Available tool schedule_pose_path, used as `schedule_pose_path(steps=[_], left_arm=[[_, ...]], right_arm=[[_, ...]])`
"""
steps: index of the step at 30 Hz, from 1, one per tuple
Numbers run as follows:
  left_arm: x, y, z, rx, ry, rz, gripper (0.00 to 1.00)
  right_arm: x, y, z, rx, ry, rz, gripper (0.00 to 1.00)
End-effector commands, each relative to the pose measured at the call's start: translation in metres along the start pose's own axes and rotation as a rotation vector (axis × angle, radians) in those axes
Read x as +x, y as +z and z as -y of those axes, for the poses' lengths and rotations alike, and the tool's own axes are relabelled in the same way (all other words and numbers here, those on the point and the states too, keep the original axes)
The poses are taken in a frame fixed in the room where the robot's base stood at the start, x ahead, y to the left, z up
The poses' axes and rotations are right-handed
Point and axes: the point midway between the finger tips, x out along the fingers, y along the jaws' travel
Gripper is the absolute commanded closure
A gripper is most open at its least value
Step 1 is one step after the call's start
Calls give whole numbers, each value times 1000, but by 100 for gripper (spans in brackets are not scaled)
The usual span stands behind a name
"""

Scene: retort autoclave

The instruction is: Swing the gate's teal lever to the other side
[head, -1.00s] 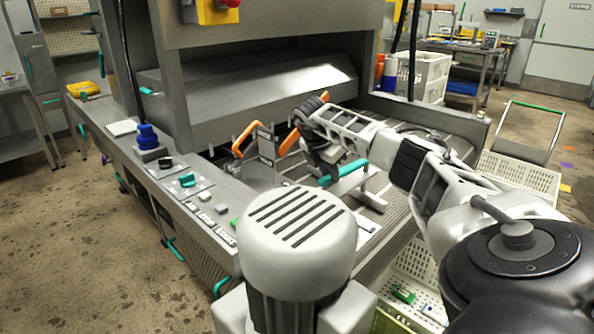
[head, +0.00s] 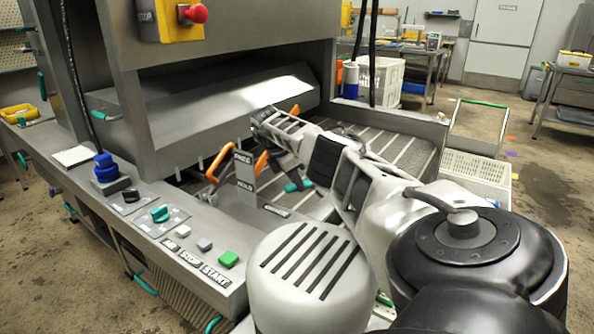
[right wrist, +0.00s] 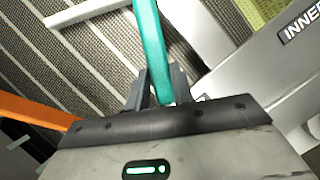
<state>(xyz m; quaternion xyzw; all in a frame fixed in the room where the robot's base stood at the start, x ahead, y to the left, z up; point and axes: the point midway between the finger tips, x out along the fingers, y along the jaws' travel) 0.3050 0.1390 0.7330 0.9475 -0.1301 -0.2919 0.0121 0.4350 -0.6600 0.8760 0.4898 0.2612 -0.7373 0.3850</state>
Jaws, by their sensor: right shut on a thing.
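The gate's teal lever (head: 298,186) shows as a short piece beside my right arm in the head view, over the slatted bed. In the right wrist view the teal lever (right wrist: 152,45) runs from the top edge down between the two dark fingers. My right gripper (right wrist: 158,90) is shut on it. In the head view my right gripper (head: 290,172) points down at the lever, and my forearm hides the lever's right part. A grey plate (head: 244,172) with two labels stands left of the lever. My left gripper is not in view.
Orange handles (head: 218,162) stand close to my right gripper, left and behind. The control panel (head: 205,275) with buttons and a teal knob (head: 160,213) lies at the front left. The chamber's grey hood (head: 200,110) is behind. A white crate (head: 475,175) stands at the right.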

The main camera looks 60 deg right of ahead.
Motion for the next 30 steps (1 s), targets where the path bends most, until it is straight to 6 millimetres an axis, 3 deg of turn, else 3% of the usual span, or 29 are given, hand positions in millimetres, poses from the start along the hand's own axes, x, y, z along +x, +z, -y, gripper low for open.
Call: schedule_pose_path(steps=[7,8,10,22,26,30], left_arm=[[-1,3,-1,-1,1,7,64],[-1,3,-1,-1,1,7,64],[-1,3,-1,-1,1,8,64],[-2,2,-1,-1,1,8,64],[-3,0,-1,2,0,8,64],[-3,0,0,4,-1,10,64]], right_arm=[[-2,3,-3,12,18,1,100],[-2,3,-3,12,18,1,74],[-2,3,-3,11,17,0,55],[-9,2,-2,6,12,-2,55],[-30,3,-2,5,14,-2,55],[-64,2,-2,5,17,-3,55]])
